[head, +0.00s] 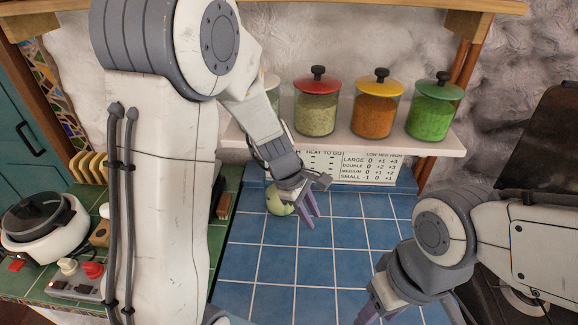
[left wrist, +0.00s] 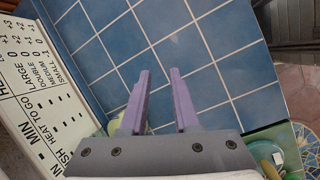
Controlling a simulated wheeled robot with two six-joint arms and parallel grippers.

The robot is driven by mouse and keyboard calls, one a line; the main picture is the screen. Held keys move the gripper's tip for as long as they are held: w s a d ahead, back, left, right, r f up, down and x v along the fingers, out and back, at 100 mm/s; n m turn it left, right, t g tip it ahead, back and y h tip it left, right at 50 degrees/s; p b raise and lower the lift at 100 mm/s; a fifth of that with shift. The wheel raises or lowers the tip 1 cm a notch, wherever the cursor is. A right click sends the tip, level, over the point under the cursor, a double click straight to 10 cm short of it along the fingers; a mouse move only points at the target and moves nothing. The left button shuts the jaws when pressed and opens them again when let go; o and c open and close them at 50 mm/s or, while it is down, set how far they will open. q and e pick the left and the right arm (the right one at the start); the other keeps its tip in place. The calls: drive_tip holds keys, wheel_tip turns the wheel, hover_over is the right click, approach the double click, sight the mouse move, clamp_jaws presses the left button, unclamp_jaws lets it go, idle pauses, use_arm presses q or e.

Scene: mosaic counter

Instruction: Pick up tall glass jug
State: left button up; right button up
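I cannot make out a tall glass jug for certain in either view. A small rounded yellow-green thing (head: 277,201) is at the back of the blue tiled counter (head: 262,297), partly hidden behind my left gripper (head: 307,206). In the left wrist view a bit of it (left wrist: 115,126) shows beside one finger. My left gripper (left wrist: 160,75) has its purple fingers apart, with only blue tiles seen between them. My right gripper (head: 378,312) is low at the right, its fingertips cut off by the picture's bottom edge.
Glass jars with red (head: 317,115), yellow (head: 376,110) and green (head: 434,112) lids stand on a white shelf (head: 400,144). A heating chart (head: 370,168) is below it. A white cooker (head: 42,228) is on green tiles at left. The blue counter's middle is clear.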

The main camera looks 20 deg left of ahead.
use_arm(q)
drive_tip(key=w+a+n+t+p, duration=0.1)
drive_tip(key=w+a+n+p, duration=0.3)
drive_tip(key=a+n, duration=0.6)
drive_tip(key=b, duration=0.2)
approach(287, 217)
drive_tip(key=d+f, duration=0.1)
drive_tip(key=shift+t+y, duration=0.3)
drive_tip(key=shift+y, duration=0.1)
drive_tip(key=shift+w+x, duration=0.2)
drive_tip(key=shift+x, duration=1.5)
drive_tip(key=shift+w+x, duration=0.2)
drive_tip(key=shift+x, duration=1.45)
drive_tip(key=shift+d+r, duration=0.1)
use_arm(e)
wheel_tip(287, 217, up, 4)
drive_tip(key=shift+s+r, duration=0.15)
use_arm(q)
clamp_jaws()
drive_tip(key=shift+r, duration=0.1)
